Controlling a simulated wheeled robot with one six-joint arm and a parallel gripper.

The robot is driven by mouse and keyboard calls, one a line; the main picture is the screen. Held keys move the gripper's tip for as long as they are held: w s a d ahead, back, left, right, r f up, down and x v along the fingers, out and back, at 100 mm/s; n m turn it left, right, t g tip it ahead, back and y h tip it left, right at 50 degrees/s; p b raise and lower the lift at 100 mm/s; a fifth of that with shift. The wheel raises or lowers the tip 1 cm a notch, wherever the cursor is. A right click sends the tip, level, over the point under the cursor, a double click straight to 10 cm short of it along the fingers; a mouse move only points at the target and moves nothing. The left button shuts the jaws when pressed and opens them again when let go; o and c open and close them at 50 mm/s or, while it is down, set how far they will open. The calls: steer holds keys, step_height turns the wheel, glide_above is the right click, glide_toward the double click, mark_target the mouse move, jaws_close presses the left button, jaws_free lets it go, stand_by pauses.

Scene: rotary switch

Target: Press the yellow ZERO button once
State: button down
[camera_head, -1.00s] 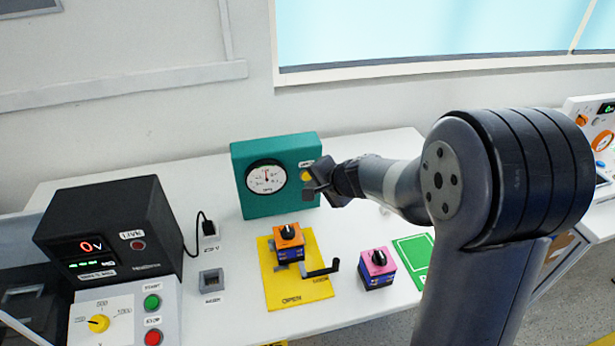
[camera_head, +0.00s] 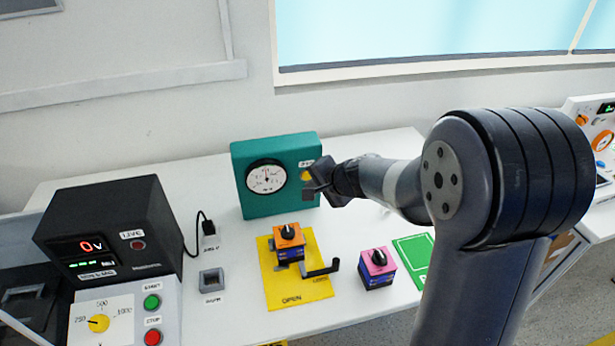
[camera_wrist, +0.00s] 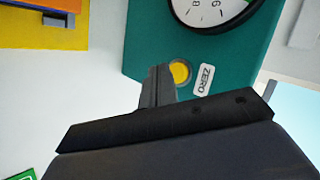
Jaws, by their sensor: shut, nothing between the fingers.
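The yellow ZERO button (camera_wrist: 180,72) is a round yellow cap on the teal gauge box, beside a white label reading ZERO (camera_wrist: 205,79) in the wrist view. In the head view, the teal box (camera_head: 250,199) stands at the back of the bench, and the button (camera_head: 306,175) shows just left of my gripper. My gripper (camera_head: 325,181) is shut and empty, in front of the right side of the box. In the wrist view, the fingertips (camera_wrist: 160,75) lie right beside the button and cover its left edge. I cannot tell whether they touch it.
An orange switch block (camera_head: 288,240) sits on a yellow OPEN mat (camera_head: 283,291), with a black bracket (camera_head: 320,269) beside it. A pink block (camera_head: 377,262) stands to the right. A black voltage unit (camera_head: 110,230) reading 0 V is at left.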

steer(key=shift+w, duration=0.1)
stand_by(0.7)
steer(key=shift+w+a, duration=0.1)
steer(key=shift+w, duration=0.2)
steer(key=shift+w+a, duration=0.15)
steer(key=shift+w, duration=0.25)
stand_by(0.7)
stand_by(0.3)
steer(key=shift+s+d+b, duration=0.25)
steer(key=shift+s+b, duration=0.25)
steer(key=shift+s, duration=0.3)
steer(key=s+b, duration=0.1)
steer(key=s, duration=0.1)
steer(key=s+d+b, duration=0.1)
steer(key=s, duration=0.1)
steer(key=shift+s+d, duration=0.2)
steer(key=shift+s, duration=0.2)
